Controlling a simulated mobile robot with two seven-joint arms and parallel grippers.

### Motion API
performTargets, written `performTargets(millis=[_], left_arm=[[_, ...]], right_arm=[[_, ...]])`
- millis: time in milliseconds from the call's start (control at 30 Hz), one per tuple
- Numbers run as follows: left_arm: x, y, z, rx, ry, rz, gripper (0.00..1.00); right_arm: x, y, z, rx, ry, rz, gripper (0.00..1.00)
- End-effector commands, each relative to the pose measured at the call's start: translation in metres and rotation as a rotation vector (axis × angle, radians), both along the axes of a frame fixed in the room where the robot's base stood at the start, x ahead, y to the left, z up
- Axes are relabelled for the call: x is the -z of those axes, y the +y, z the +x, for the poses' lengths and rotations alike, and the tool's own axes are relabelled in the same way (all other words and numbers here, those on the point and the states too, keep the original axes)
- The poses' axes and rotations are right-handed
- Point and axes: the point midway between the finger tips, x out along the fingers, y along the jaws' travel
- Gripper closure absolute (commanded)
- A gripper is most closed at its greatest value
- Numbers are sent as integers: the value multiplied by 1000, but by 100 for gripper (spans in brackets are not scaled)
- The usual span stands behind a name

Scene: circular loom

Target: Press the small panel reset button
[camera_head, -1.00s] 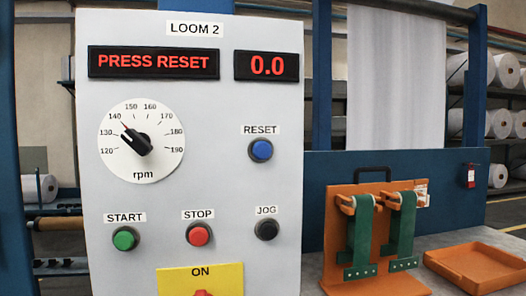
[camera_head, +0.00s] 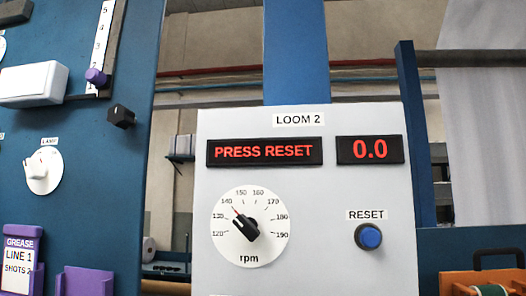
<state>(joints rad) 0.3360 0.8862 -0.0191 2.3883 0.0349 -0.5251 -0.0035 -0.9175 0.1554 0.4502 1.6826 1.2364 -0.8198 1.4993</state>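The blue reset button (camera_head: 370,237) sits on the right side of the light grey LOOM 2 panel (camera_head: 330,200), under a RESET label (camera_head: 366,215). The panel's wide display (camera_head: 265,152) reads PRESS RESET in red. The smaller display (camera_head: 369,150) reads 0.0. The rpm dial (camera_head: 249,227) is left of the button, its pointer near 140. Neither of my grippers shows in the head view. The lower part of the panel is cut off by the bottom edge.
A blue board (camera_head: 90,170) at the left carries a white box (camera_head: 33,83), a purple slider knob (camera_head: 96,77), a black knob (camera_head: 121,116), a lamp dial (camera_head: 43,170) and purple holders (camera_head: 86,281). An orange stand (camera_head: 485,283) is at lower right.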

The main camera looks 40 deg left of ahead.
Motion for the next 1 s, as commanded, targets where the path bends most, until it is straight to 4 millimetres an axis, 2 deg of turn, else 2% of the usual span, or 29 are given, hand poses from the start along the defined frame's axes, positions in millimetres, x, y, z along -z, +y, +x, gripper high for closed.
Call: performTargets(millis=[167,233,300,333,1000], left_arm=[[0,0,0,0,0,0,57],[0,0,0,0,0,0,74],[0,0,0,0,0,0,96],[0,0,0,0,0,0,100],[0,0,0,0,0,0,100]], right_arm=[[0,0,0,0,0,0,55],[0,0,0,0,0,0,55],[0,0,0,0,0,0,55],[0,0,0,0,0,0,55],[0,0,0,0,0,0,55]])
